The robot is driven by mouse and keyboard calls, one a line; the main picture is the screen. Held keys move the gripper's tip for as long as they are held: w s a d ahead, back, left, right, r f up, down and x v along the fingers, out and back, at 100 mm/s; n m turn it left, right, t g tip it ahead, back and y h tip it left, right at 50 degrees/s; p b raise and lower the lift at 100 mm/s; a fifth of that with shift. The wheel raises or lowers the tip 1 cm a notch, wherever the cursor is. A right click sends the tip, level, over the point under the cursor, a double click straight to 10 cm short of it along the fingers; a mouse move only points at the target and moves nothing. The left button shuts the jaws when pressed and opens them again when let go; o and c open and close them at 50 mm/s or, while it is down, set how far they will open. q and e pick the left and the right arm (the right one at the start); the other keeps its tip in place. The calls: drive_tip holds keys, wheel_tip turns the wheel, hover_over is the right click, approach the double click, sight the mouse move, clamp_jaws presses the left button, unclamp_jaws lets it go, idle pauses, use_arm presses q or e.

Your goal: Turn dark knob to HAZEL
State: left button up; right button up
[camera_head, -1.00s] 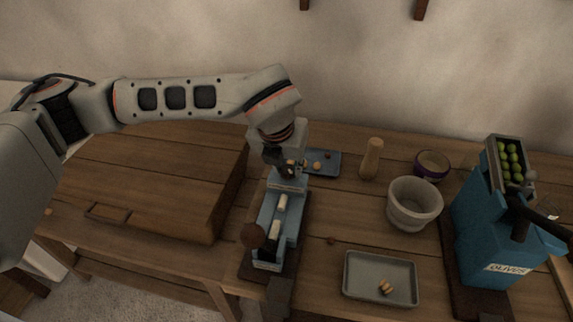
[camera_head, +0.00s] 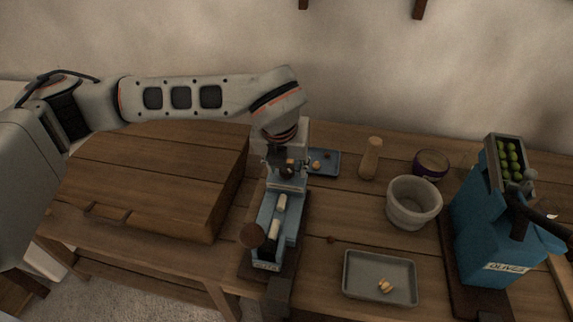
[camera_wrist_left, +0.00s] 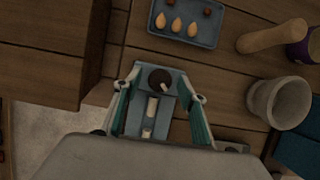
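The dark round knob (camera_wrist_left: 160,78), with a pale pointer mark toward its lower right, sits at the far end of a light-blue machine (camera_head: 268,238). In the left wrist view it lies between the fingertips of my left gripper (camera_wrist_left: 161,80), with a gap on each side. In the head view my left gripper (camera_head: 282,164) points down over the machine's back end and mostly hides the knob. Two pale cylindrical pieces (camera_wrist_left: 152,106) lie in the machine's channel. I cannot read a HAZEL mark. My right gripper is not in view.
A wooden box (camera_head: 150,180) stands left of the machine. A blue tray (camera_wrist_left: 205,33) with nuts lies behind it.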

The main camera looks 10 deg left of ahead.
use_arm(q)
drive_tip(key=v, duration=1.2)
idle(0.4)
